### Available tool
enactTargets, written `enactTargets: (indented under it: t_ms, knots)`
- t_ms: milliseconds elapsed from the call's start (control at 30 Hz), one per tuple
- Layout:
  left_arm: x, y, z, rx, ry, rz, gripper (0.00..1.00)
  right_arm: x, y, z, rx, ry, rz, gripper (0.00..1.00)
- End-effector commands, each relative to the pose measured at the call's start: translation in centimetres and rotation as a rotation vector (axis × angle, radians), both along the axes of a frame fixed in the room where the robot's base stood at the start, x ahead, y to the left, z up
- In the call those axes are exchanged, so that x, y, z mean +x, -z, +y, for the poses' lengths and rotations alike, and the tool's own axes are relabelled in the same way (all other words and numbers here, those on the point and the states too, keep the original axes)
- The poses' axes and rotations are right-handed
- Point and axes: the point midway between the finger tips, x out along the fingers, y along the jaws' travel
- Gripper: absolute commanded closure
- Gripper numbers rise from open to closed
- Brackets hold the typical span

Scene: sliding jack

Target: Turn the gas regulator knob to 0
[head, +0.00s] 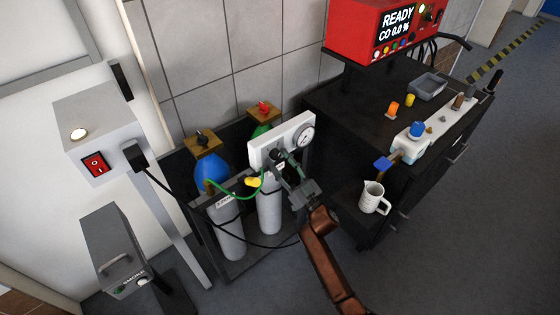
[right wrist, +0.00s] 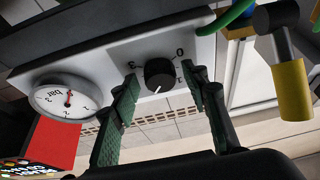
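The gas regulator panel (head: 262,154) is a white plate with a round gauge (head: 307,137), above two grey cylinders. In the right wrist view, tilted and upside down, the black regulator knob (right wrist: 160,75) sits on the panel, numbers around it and 0 near the picture's top right. A small white mark on the knob points toward the picture's bottom, away from 0. My right gripper (right wrist: 163,82) is open, one green-padded finger on each side of the knob, with gaps visible. My left gripper is not in view.
A green hose (head: 245,195) and a yellow-handled part (right wrist: 292,90) are beside the panel. A blue balloon-like object (head: 211,172) is left of it.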

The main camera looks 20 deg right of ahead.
Motion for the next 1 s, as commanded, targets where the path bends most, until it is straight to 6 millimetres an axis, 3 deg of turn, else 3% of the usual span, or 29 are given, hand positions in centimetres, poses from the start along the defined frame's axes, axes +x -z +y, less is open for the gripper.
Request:
enactTargets:
  t_ms: [533, 1000]
  knots:
    - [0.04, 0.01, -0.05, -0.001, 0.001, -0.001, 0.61, -0.04, 0.04, -0.01, 0.000, 0.000, 0.000, 0.97]
    - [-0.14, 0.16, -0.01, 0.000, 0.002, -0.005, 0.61, 0.04, 0.01, -0.26, -0.128, 0.000, -0.044, 0.97]
